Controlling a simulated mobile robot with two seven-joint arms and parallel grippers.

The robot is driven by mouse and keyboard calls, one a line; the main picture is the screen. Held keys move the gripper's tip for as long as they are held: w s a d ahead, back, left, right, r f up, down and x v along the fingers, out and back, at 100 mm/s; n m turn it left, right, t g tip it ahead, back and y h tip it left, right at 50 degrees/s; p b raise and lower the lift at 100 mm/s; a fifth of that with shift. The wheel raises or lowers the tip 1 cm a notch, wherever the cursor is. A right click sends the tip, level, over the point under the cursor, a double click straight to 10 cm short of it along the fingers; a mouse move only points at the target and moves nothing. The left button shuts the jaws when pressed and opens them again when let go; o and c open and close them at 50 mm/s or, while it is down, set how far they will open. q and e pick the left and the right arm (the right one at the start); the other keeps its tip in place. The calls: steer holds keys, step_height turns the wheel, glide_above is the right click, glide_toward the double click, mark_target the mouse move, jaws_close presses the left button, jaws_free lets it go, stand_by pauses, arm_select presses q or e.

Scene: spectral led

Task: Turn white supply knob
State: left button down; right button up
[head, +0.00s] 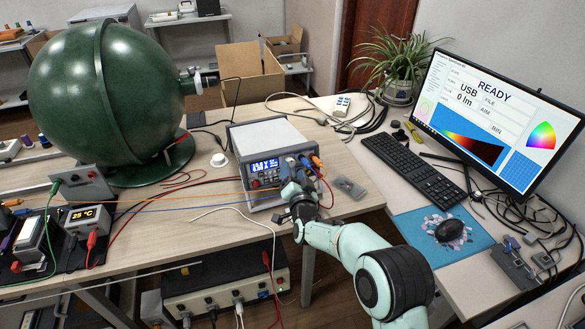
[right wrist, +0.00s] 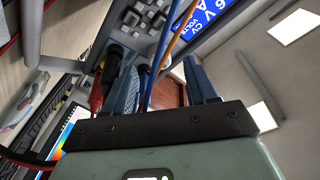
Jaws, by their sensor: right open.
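The white power supply (head: 268,135) stands on the wooden table in the middle of the head view, with a lit blue display (head: 265,165) on its front. The display also shows at the top of the right wrist view (right wrist: 232,28), near a dark button pad (right wrist: 150,18). My right gripper (head: 291,190) is open, close to the right part of the supply's front. In the right wrist view my gripper (right wrist: 165,85) has its two fingers apart, with blue and orange cables passing between or behind them. My left gripper is not in view.
Orange, blue and red cables (head: 185,200) run from the supply across the table to the left. A small grey part (head: 349,187) lies right of the supply. A large green sphere (head: 115,90) stands left; a keyboard (head: 412,166) and monitor (head: 500,115) stand right.

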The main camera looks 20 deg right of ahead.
mark_target(290, 162)
steer(key=shift+w+d, duration=0.15)
steer(key=shift+w, duration=1)
steer(key=c, duration=1.1)
steer(key=shift+o, duration=0.2)
steer(key=shift+m, duration=0.4)
